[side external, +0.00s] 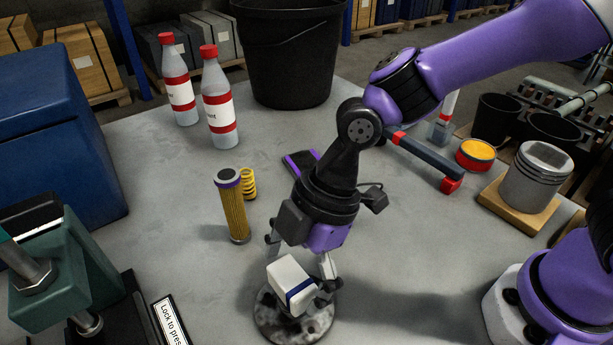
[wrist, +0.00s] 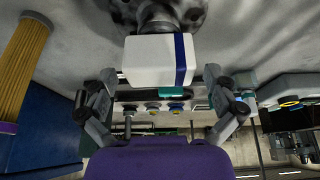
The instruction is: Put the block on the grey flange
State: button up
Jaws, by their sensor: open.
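The block (side external: 290,284) is white with a dark blue stripe. It sits over the round, mottled grey flange (side external: 318,325) at the bottom of the side view, and looks tilted there. My gripper (side external: 298,268) is open around the block, with a finger on either side. In the wrist view the block (wrist: 152,62) lies between the fingertips of my gripper (wrist: 160,76), with a gap visible on both sides. The flange (wrist: 195,14) and its raised middle show behind the block. The exact contact between block and flange is hidden.
A yellow filter cylinder (side external: 233,208) and yellow spring (side external: 249,184) stand left of my gripper. A green vise-like machine (side external: 65,265) is at lower left. Two bottles (side external: 220,110), a black bucket (side external: 290,60) and a piston (side external: 535,178) stand farther off. The bench right of the flange is clear.

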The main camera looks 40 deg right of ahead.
jog(key=v, duration=1.2)
jog(key=s+d+m+t+h, duration=0.2)
jog(key=d+m+t+h, duration=0.2)
jog(key=d+m, duration=1.4)
jog(key=shift+s+d+f+t+h, duration=0.15)
jog(key=shift+s+d+t+h, duration=0.2)
jog(key=shift+d+t, duration=0.65)
